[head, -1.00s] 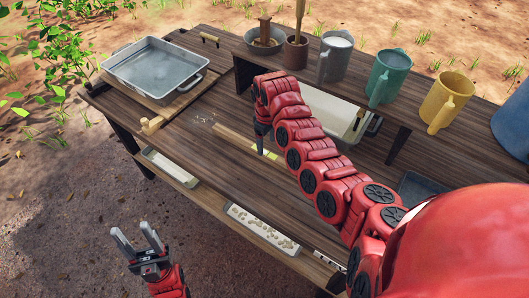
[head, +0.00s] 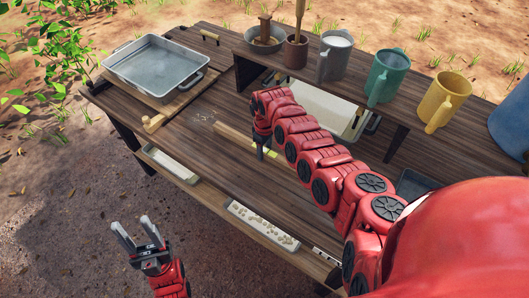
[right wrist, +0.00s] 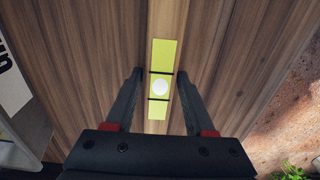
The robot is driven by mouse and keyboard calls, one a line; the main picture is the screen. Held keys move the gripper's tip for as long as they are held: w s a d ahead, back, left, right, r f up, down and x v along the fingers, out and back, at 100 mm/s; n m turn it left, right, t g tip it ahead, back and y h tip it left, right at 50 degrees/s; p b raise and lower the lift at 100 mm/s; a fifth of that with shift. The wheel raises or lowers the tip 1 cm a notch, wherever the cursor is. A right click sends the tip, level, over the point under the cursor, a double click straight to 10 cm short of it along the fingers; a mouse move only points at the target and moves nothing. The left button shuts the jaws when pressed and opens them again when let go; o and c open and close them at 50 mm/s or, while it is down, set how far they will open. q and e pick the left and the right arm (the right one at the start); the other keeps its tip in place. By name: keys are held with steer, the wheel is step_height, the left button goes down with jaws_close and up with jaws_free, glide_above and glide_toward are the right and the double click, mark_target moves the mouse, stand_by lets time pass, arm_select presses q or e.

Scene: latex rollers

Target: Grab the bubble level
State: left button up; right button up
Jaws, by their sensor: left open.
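The bubble level (head: 234,138) is a long, light wooden bar lying flat on the dark plank table. Its yellow-green vial part with a white round bubble (right wrist: 160,88) shows in the right wrist view. My right gripper (right wrist: 160,74) is open, with one finger on each side of the vial part; it does not appear to grip it. In the head view my right gripper (head: 261,153) points down at the level and hides part of it. My left gripper (head: 136,241) is open and empty, off the table's front left side.
A metal pan (head: 155,62) sits at the table's left end, near a small wooden piece (head: 153,124). A raised shelf at the back holds a grey mug (head: 334,58), green mug (head: 386,78) and yellow mug (head: 446,101). A white tray (head: 322,106) lies below it.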

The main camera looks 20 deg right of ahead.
jaws_close()
steer(key=shift+r, duration=0.1)
